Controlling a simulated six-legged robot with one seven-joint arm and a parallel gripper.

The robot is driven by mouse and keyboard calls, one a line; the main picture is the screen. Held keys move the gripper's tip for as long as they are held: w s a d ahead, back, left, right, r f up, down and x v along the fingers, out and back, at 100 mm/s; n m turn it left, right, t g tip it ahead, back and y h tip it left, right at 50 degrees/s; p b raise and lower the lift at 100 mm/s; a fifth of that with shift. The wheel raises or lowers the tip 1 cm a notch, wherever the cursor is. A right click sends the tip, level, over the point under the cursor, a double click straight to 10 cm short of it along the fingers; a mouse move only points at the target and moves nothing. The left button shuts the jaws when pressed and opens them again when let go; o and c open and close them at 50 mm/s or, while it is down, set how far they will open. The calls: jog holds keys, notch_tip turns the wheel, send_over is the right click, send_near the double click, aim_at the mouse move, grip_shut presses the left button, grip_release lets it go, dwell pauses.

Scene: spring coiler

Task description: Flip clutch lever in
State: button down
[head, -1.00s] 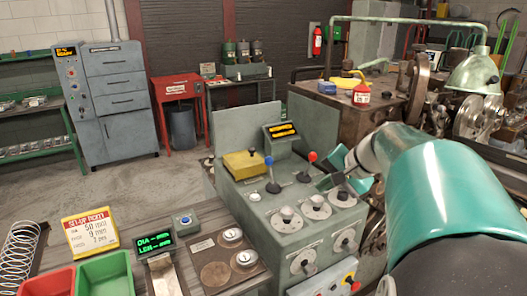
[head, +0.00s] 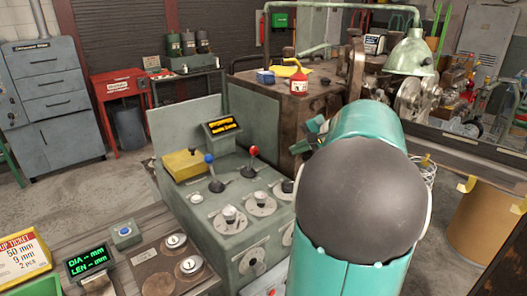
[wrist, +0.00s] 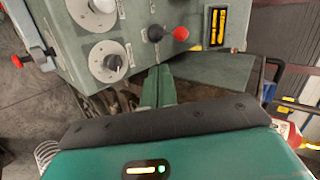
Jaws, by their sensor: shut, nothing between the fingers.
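The grey control console (head: 226,205) carries two levers, and I cannot tell from any label which is the clutch lever. One lever has a blue ball (head: 208,158), the other a red ball (head: 254,150). Both stand upright in the head view. My gripper (head: 312,136) is to the right of the red lever, apart from it, partly hidden by my own arm. In the wrist view my green fingers (wrist: 160,80) are together and empty. They point toward the console, with the red ball (wrist: 181,33) beyond the tips. The blue ball does not show there.
Dials (head: 230,217) fill the console's near top. A yellow box (head: 183,164) and a lit display (head: 224,126) stand behind the levers. At right are a brown machine bench (head: 270,105) and a green lamp (head: 409,55). A job ticket (head: 22,257) is front left.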

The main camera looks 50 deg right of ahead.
jog(key=w+r+x, duration=0.1)
jog(key=r+x, duration=0.1)
jog(key=x, duration=1)
jog(key=shift+w+f, duration=0.2)
jog(key=shift+w, duration=0.45)
